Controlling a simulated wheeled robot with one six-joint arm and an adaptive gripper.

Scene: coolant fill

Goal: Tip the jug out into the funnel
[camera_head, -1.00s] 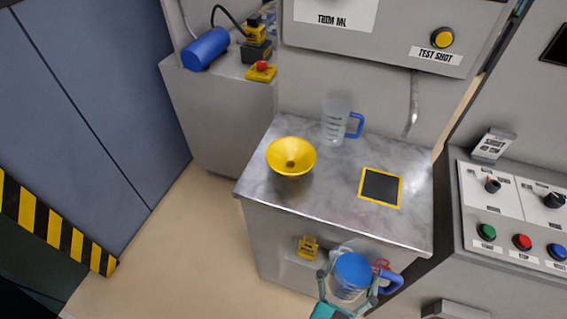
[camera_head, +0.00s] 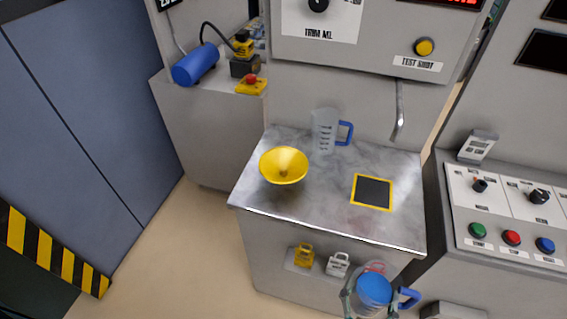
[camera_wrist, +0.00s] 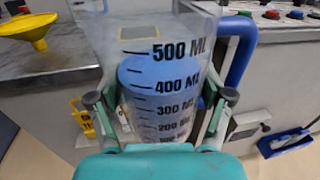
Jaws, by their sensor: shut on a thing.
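A clear jug (camera_head: 360,303) with a blue handle holds blue liquid. My gripper (camera_head: 368,304) is shut around its body, in front of the bench's front edge, low in the picture. In the wrist view the jug (camera_wrist: 165,85) looks upright, its liquid surface between the 400 and 500 ML marks, with my gripper's fingers (camera_wrist: 160,108) on both sides. The yellow funnel (camera_head: 284,167) stands on the left of the bench top, apart from the jug. It also shows at the upper left of the wrist view (camera_wrist: 28,30).
A second, empty-looking clear jug (camera_head: 323,132) with a blue handle stands at the back of the metal bench (camera_head: 310,213). A black pad with a yellow border (camera_head: 373,192) lies at right. Padlock-like items (camera_head: 303,256) hang on the bench front. A button panel (camera_head: 505,215) stands at right.

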